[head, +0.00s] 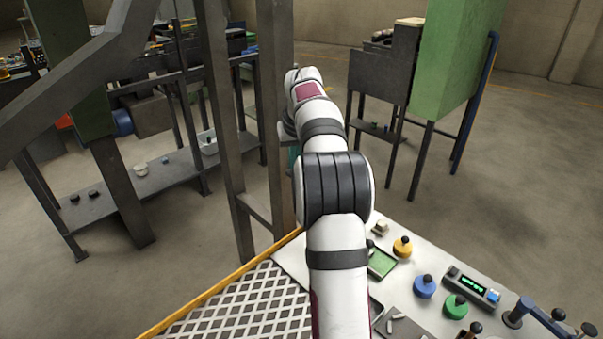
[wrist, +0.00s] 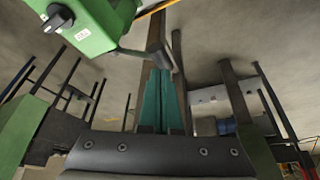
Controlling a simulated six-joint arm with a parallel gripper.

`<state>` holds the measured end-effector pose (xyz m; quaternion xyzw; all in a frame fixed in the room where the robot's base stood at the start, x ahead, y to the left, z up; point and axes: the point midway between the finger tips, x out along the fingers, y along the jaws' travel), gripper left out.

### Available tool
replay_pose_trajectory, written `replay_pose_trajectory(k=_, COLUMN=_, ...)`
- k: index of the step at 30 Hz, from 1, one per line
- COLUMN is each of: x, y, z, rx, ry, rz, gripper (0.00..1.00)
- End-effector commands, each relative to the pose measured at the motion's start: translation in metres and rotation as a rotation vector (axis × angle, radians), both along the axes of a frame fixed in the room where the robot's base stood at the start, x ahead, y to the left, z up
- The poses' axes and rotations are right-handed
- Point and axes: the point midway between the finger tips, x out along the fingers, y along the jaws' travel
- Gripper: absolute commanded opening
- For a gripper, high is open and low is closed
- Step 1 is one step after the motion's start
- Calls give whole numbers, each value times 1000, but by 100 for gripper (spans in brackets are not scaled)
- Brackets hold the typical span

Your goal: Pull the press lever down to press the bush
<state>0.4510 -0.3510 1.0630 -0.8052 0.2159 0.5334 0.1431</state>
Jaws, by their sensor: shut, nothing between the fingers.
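In the wrist view a green machine housing (wrist: 92,28) with a white label and a black ball-ended knob (wrist: 58,18) fills the upper left. A dark bar runs from it to a dark, rounded end piece (wrist: 158,48), close to my fingertips in the picture; I cannot tell whether they touch. My gripper (wrist: 164,75) has teal fingers, shut together and empty. In the head view my arm hides most of my gripper; only a teal sliver shows.
In the head view, a white worktop (head: 405,225) at lower right bears coloured knobbed pieces, a green tray (head: 381,262) and a hinged lever with black knobs (head: 545,322). A grey post (head: 220,130) stands left of my arm. A green cabinet (head: 460,50) stands behind right. Open floor lies between.

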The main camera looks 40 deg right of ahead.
Motion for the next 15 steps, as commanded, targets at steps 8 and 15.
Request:
replay_pose_trajectory(k=8, x=0, y=0, z=-6, rx=0, ry=0, rz=0, gripper=0)
replay_pose_trajectory(k=15, x=0, y=0, z=-12, rx=1, ry=2, rz=1, gripper=0)
